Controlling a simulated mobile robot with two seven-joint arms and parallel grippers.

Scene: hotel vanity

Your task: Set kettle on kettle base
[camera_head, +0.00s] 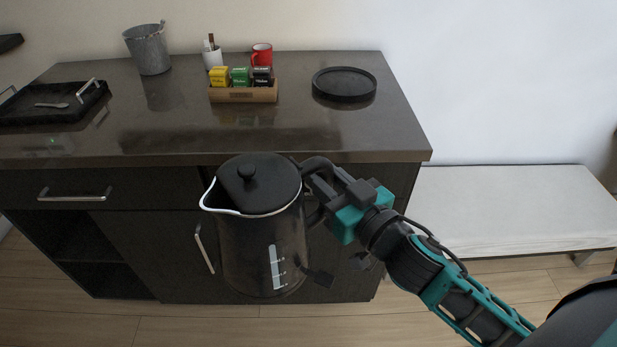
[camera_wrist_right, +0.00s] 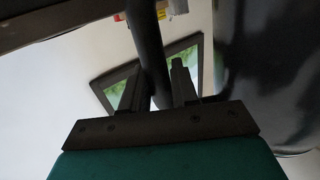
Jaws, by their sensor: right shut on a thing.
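The dark kettle (camera_head: 262,240) with a black lid and a pale rim hangs upright in front of the cabinet in the head view. My right gripper (camera_head: 322,178) is shut on its black handle, on the kettle's right side. In the right wrist view the fingers (camera_wrist_right: 160,88) close around the dark handle (camera_wrist_right: 148,45), and the kettle body (camera_wrist_right: 268,70) fills the right side. The round black kettle base (camera_head: 344,96) lies flat on the counter at the back right, apart from the kettle, with nothing on it. My left gripper is not in view.
The dark counter (camera_head: 290,140) has clear room in front of the base. A tea box holder (camera_head: 243,95), white cup (camera_head: 212,57) and red mug (camera_head: 262,54) stand left of it. A metal bucket (camera_head: 149,50) and black tray (camera_head: 62,117) are farther left. A bench (camera_head: 515,210) stands right.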

